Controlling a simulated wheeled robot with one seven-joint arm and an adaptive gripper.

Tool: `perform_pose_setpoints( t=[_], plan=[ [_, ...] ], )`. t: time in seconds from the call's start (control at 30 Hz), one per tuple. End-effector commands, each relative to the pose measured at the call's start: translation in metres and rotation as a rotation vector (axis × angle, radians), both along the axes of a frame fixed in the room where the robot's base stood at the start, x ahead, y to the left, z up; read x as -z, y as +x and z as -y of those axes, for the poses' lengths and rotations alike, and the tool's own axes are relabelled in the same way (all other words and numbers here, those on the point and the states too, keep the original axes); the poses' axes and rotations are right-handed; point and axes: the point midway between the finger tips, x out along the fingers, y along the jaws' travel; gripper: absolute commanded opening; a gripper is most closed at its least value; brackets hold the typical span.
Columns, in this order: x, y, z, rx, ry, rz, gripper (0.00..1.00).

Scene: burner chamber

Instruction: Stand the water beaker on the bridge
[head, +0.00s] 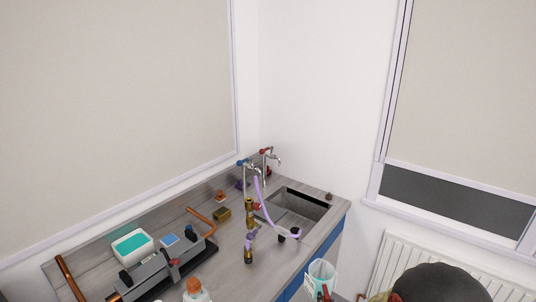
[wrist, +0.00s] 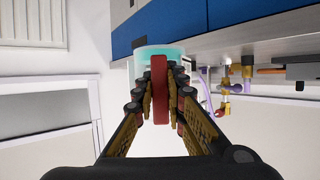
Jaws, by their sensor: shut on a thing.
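The water beaker (head: 321,270) is a clear cup with a pale teal tint, in front of the counter's blue front edge in the head view. Its teal rim shows ahead of my fingers in the wrist view (wrist: 155,50). My gripper (wrist: 160,88) is shut on a red upright part, which looks like the beaker's handle. The beaker is off the counter, in the air. A long grey apparatus (head: 158,272) with dark knobs lies on the counter at left; I cannot tell for sure whether it is the bridge.
The counter (head: 282,262) holds a sink (head: 297,208), taps (head: 265,160), a brass fitting with a purple hose (head: 249,230), a white tub with teal contents (head: 132,245), copper pipes (head: 70,280) and an orange-capped bottle (head: 195,290). A radiator (head: 400,262) stands at right.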

Motion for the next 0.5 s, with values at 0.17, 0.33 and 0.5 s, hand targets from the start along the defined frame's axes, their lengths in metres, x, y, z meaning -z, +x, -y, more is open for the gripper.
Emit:
perform_pose_setpoints(
  t=[0.17, 0.33, 0.5],
  plan=[
    [0.046, -0.025, 0.008, 0.046, -0.001, 0.001, 0.0],
    [0.065, -0.036, 0.004, 0.039, 0.0, 0.003, 0.0],
    [0.064, -0.035, 0.003, 0.036, 0.001, 0.006, 0.0]
  ],
)
